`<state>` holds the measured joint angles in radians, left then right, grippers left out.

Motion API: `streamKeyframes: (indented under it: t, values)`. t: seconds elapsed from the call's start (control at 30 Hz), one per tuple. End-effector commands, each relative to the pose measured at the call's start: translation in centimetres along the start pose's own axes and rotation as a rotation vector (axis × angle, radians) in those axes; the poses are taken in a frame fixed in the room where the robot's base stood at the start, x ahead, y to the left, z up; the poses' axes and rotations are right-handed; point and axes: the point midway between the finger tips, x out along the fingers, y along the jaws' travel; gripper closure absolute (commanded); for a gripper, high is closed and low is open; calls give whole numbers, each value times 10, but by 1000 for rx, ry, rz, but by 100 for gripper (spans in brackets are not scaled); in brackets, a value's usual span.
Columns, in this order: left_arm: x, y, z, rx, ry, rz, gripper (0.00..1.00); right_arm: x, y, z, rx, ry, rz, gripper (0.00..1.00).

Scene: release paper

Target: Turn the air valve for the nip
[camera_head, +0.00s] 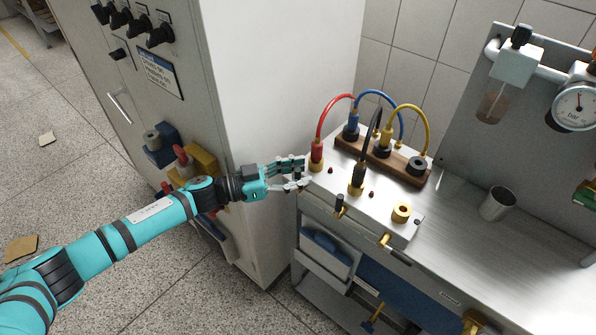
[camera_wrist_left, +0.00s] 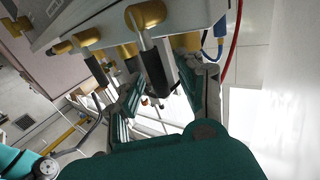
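My left gripper (camera_head: 296,172) reaches in from the left and is at the left front corner of the metal bench box, beside the red plug. Its fingers are spread in the left wrist view (camera_wrist_left: 166,88). A black-handled lever (camera_wrist_left: 156,70) on a brass fitting shows between or just beyond the fingers; I cannot tell whether they touch it. In the head view, a black lever (camera_head: 340,203) and a brass fitting with a black lever (camera_head: 388,243) are on the box front. No readable label shows which is the nip air valve. My right gripper is not in view.
A metal cup (camera_head: 497,203) stands on the bench, with a pressure gauge (camera_head: 575,105) on the back panel. A tall grey cabinet (camera_head: 255,100) stands close behind my left arm.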

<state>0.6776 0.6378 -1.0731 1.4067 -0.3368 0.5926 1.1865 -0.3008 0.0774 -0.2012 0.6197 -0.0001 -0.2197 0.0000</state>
Motion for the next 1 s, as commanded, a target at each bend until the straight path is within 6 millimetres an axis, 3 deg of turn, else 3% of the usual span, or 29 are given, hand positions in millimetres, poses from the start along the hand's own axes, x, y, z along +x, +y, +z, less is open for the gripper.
streamKeyframes:
  t: [0.3, 0.6, 1.0]
  values:
    - [2, 0, 0, 0, -1, 0, 63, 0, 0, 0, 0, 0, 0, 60]
    - [2, 0, 0, 0, 0, 0, 100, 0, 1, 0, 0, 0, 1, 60]
    - [1, 0, 0, -1, -1, -1, 100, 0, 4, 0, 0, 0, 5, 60]
